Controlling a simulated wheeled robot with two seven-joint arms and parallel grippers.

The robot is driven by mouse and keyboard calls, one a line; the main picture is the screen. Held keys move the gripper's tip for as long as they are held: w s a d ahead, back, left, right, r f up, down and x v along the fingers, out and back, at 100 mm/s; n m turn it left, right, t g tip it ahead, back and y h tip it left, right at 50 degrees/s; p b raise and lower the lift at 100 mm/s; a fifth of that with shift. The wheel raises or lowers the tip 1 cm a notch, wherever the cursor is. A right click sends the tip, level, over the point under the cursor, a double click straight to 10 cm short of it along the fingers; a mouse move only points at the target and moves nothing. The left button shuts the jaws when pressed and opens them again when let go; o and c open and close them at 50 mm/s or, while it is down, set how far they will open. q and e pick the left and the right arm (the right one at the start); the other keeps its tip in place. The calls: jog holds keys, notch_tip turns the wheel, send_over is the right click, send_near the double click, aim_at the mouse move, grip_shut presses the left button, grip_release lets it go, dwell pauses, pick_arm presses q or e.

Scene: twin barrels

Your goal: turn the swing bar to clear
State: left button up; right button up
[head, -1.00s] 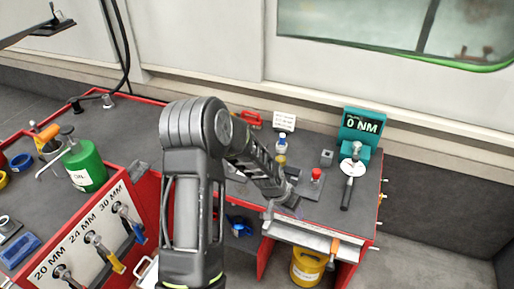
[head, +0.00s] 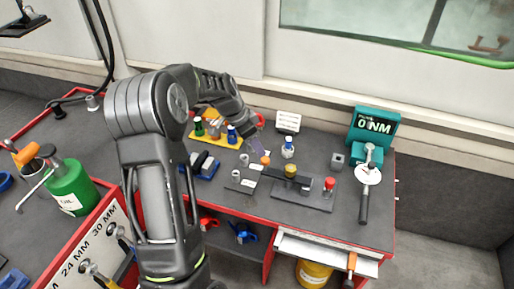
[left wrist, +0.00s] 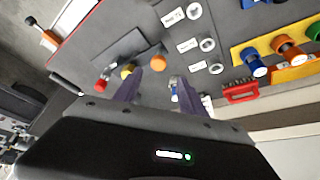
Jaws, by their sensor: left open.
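The swing bar (head: 279,174) is a dark bar on a grey plate (head: 306,201). It has an orange knob (head: 265,160) at its left end and a yellow cap (head: 291,170) along it. A red button (head: 330,183) stands on the plate by its right end. My left gripper (head: 256,147) is above and just behind the orange knob, open and empty. In the left wrist view the orange knob (left wrist: 157,61) shows beyond the gap between the fingers (left wrist: 157,86); contact is not visible. My right gripper is out of view.
A blue-capped bottle (head: 288,150) stands close behind the bar. A teal torque meter (head: 372,130) reading 0 NM is at the right. A yellow rack (head: 217,141) with colored items and a blue tray (head: 203,166) lie left.

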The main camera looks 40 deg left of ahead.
aim_at(265, 159)
pick_arm(q)
jog(key=p+x, duration=0.2)
jog(key=x, duration=0.5)
jog(key=shift+d+f, duration=0.25)
jog(key=shift+f, duration=0.05)
grip_shut()
dwell(0.6)
dwell(0.9)
